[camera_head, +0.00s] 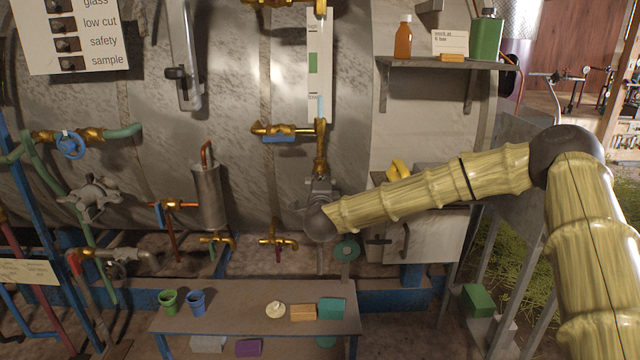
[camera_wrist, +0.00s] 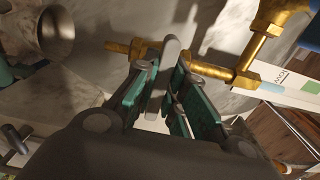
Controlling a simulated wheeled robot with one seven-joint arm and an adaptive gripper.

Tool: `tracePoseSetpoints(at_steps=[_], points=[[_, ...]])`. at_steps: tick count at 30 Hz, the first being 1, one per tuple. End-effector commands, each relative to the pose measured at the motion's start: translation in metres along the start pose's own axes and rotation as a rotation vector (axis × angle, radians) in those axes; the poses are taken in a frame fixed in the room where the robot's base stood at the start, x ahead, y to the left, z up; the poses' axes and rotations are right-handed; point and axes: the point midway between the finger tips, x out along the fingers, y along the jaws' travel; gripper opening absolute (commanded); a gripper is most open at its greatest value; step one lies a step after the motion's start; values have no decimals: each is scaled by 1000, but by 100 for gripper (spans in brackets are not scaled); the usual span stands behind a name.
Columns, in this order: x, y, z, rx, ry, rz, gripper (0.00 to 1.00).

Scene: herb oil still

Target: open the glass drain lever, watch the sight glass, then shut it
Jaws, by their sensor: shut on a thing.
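The sight glass (camera_head: 319,65) stands on a white plate marked high and low, with a green band between. Pale blue shows near its low mark, and the plate's low end (camera_wrist: 285,78) shows in the wrist view. My gripper (camera_head: 320,183) is below the brass fitting (camera_head: 320,150) under the glass. In the wrist view, my gripper (camera_wrist: 160,92) has its teal-padded fingers closed on a grey lever (camera_wrist: 172,55). The lever lies across a brass pipe (camera_wrist: 205,70) and appears to be the glass drain lever. In the head view my gripper hides it.
A brass valve with a blue handle (camera_head: 280,138) sits just left of the glass. A low bench (camera_head: 240,318) holds cups and small blocks below. A shelf (camera_head: 425,64) with bottles is at upper right. A label board (camera_head: 70,35) hangs at upper left.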

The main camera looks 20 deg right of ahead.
Motion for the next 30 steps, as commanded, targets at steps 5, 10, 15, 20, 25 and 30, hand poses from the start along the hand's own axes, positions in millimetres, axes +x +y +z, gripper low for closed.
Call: tracePoseSetpoints(at_steps=[5,10,15,20,25,30], points=[[0,2,-1,0,1,3,25],[0,1,0,0,1,2,34],[0,1,0,-1,0,1,34],[-8,0,0,0,-1,1,34],[-33,0,0,0,-1,1,34],[-65,0,-1,-1,-1,1,34]])
